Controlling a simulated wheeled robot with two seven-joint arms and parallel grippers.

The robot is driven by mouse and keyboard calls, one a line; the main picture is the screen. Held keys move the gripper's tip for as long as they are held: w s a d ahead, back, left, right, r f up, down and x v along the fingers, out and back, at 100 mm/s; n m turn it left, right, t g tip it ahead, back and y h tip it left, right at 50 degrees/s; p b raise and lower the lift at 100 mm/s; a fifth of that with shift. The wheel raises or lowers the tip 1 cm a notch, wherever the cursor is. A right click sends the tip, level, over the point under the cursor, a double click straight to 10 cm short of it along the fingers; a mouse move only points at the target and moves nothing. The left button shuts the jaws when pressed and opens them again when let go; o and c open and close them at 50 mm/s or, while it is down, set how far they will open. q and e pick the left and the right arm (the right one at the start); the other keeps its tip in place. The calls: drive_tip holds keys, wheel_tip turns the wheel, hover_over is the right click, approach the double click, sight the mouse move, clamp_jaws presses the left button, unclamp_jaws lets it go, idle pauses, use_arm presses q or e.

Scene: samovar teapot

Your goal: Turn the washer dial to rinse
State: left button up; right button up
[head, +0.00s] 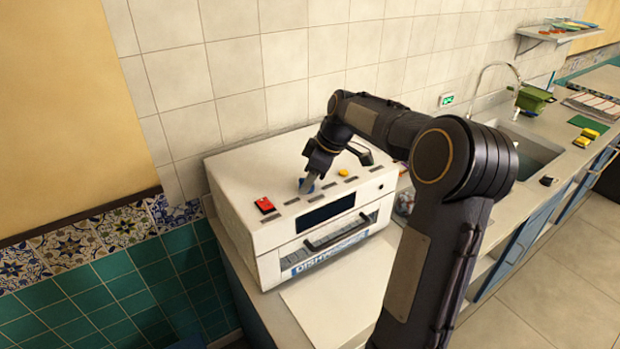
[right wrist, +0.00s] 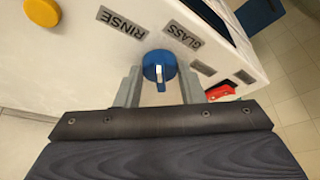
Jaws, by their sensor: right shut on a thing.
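The washer is a white box (head: 245,232) on the counter in the head view. Its blue dial (head: 311,188) sits on the top face, mostly hidden by my right gripper (head: 308,181), which comes down from above. In the right wrist view, the blue dial (right wrist: 158,62) is between the two fingers of my right gripper (right wrist: 160,80), which are shut on it. A pale mark on the dial faces the gripper side. The RINSE label (right wrist: 122,21) is up and left of the dial, and the GLASS label (right wrist: 183,36) is up and right. My left gripper is out of view.
A red switch (head: 265,205) and a yellow button (head: 343,172) are also on the washer top. The washer's front has a dark display (head: 326,210) and a door handle (head: 337,232). A sink (head: 535,153) lies to the right. Tiled wall stands close behind.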

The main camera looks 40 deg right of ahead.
drive_tip(key=n+g+y, duration=0.1)
drive_tip(key=n, duration=0.2)
drive_tip(key=shift+w+d, duration=0.1)
drive_tip(key=shift+d, duration=0.05)
drive_tip(key=shift+n+p, duration=0.3)
drive_tip(key=shift+n, duration=0.2)
drive_tip(key=o, duration=1)
drive_tip(key=shift+b+v, duration=0.4)
drive_tip(key=shift+v, duration=3.5)
drive_tip(key=shift+w, duration=0.1)
